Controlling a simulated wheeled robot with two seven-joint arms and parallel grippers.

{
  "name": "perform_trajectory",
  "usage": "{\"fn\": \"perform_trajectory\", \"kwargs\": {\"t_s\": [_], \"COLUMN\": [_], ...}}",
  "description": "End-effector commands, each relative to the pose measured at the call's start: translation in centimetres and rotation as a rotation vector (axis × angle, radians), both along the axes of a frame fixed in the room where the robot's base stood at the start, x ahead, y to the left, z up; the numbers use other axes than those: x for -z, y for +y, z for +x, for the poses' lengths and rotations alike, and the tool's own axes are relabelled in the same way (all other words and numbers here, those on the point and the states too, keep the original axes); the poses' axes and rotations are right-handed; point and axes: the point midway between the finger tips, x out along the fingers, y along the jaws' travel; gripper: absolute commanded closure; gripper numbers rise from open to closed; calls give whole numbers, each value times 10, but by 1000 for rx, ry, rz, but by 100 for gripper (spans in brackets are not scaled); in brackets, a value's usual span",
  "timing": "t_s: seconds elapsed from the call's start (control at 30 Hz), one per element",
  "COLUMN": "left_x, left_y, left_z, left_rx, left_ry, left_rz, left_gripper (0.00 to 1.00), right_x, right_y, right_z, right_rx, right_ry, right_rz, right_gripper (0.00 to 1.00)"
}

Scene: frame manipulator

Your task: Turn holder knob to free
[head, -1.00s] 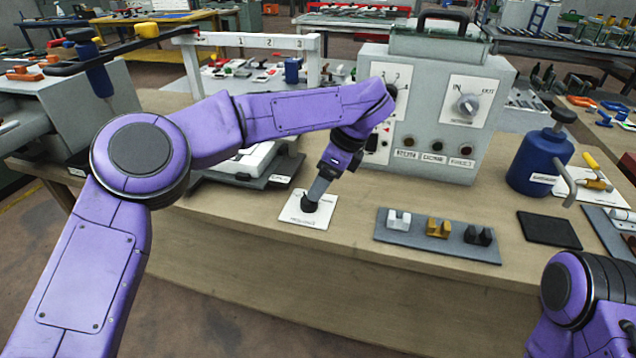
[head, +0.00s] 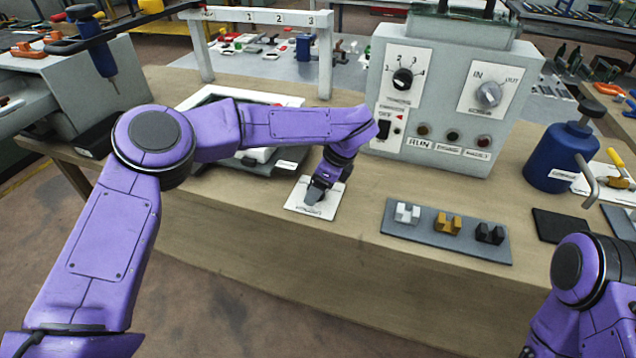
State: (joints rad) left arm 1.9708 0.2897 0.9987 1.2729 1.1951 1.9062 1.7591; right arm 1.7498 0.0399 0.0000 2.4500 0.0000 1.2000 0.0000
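A white label plate (head: 328,210) lies on the wooden bench; its lettering is too small to read. My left gripper (head: 317,193) points down over the middle of this plate. It hides the dark knob there, so I cannot see the knob's setting, whether the fingers touch it, or whether they are open or shut. A dial with numbered positions (head: 402,79) and an IN/OUT knob (head: 488,94) are on the grey control box (head: 430,165). My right arm shows at the lower right, but its gripper is out of frame.
A grey strip (head: 425,228) with white, yellow and black blocks lies right of the plate. A blue canister (head: 556,158) and a dark pad (head: 560,226) are farther right. A framed tray (head: 215,97) stands behind my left forearm. The bench front beside the plate is clear.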

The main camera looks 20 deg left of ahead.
Motion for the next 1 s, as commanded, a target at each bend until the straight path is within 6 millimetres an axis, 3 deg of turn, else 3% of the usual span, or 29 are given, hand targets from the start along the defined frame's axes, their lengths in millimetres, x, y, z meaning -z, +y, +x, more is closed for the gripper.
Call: {"fn": "perform_trajectory", "kwargs": {"t_s": [0.13,0.17,0.3,0.33,0.67,1.0], "left_x": [0,0,0,0,0,2], "left_y": [1,0,0,0,0,1], "left_z": [0,0,0,0,0,-1], "left_rx": [-1,-1,-1,0,36,260], "left_ry": [0,0,0,0,-1,-4], "left_rz": [0,0,0,0,0,0], "left_gripper": [28,34,80,84,84,83], "right_x": [0,0,0,0,4,23], "right_y": [0,0,0,0,0,0], "right_z": [0,0,0,0,0,0], "right_rx": [0,0,0,0,0,0], "right_ry": [0,0,0,0,0,0], "right_rz": [0,0,0,0,0,0], "right_gripper": [57,57,57,57,57,57]}}
